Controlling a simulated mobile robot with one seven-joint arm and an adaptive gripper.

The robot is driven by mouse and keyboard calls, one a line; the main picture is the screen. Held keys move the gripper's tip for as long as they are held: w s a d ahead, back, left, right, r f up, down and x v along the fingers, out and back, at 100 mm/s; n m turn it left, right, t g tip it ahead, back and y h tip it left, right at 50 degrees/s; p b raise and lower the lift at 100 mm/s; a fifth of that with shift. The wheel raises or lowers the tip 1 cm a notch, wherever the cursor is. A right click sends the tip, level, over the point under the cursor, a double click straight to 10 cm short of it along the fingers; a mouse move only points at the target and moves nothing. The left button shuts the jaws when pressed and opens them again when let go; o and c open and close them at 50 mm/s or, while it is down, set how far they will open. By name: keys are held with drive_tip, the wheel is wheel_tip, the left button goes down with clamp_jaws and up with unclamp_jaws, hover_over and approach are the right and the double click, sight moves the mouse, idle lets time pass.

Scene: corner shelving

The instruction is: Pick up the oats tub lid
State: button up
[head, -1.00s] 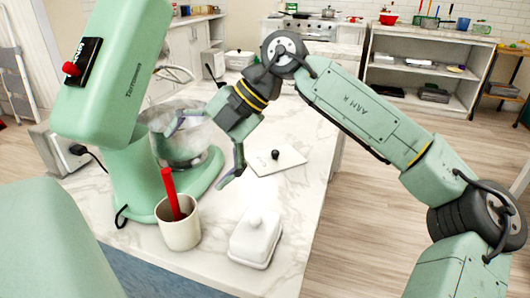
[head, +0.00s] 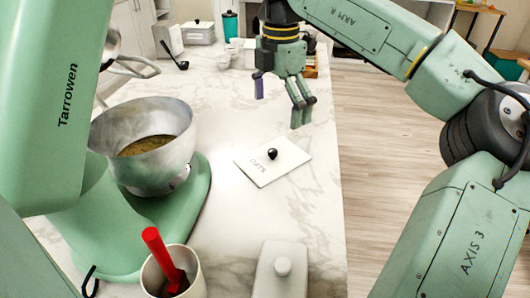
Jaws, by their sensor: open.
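The oats tub lid (head: 266,172) is a flat white plate with a black knob and the word OATS on it. It lies on the marble counter (head: 235,222), in the middle of the head view. My gripper (head: 280,106) is open and empty, pointing down, with its fingers spread. In the picture it hangs just above the lid's far edge, apart from it. Its exact height over the counter is hard to tell.
A green stand mixer (head: 110,225) with a metal bowl (head: 150,118) stands to the left. A crock (head: 190,285) with a red-handled tool and a white butter dish (head: 285,270) are in front. A ladle (head: 172,57) and teal bottle (head: 230,24) are behind. The counter ends at right.

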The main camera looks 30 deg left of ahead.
sight(277, 148)
drive_tip(key=f, duration=0.5)
drive_tip(key=f+p, duration=0.1)
drive_tip(key=f, duration=0.4)
drive_tip(key=shift+s+d+f, duration=0.15)
drive_tip(key=shift+d, duration=0.05)
drive_tip(key=c, duration=1.8)
drive_tip(key=shift+s, duration=0.1)
clamp_jaws()
drive_tip(key=shift+f, duration=0.15)
